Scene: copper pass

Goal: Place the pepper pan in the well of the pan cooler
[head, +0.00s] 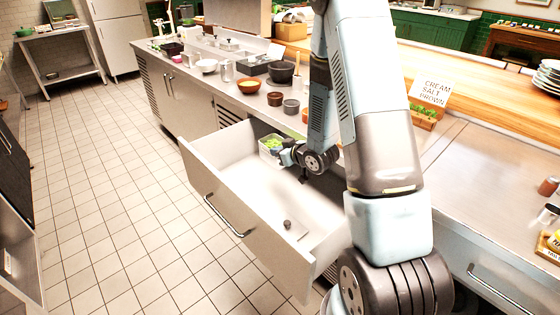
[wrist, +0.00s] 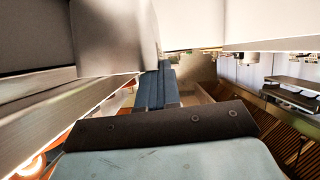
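A small light pan with chopped green food in it, which looks like the pepper pan (head: 270,145), shows at the far end of an open drawer (head: 222,184) in the head view. My gripper (head: 287,157) is right beside the pan's right side, low over the drawer. Its fingertips are too small and partly covered to tell whether they grip the pan's rim. I cannot tell whether the pan rests in the drawer or hangs above it. The wrist view shows mostly my own parts and blurred surfaces, with no pan visible. I cannot identify the pan cooler's well with certainty.
The counter behind holds several bowls and pots, including an orange-filled bowl (head: 249,86) and a dark pot (head: 281,71). A sign (head: 431,87) stands on the wooden ledge. A small dark object (head: 287,224) lies on the drawer floor. The tiled floor to the left is clear.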

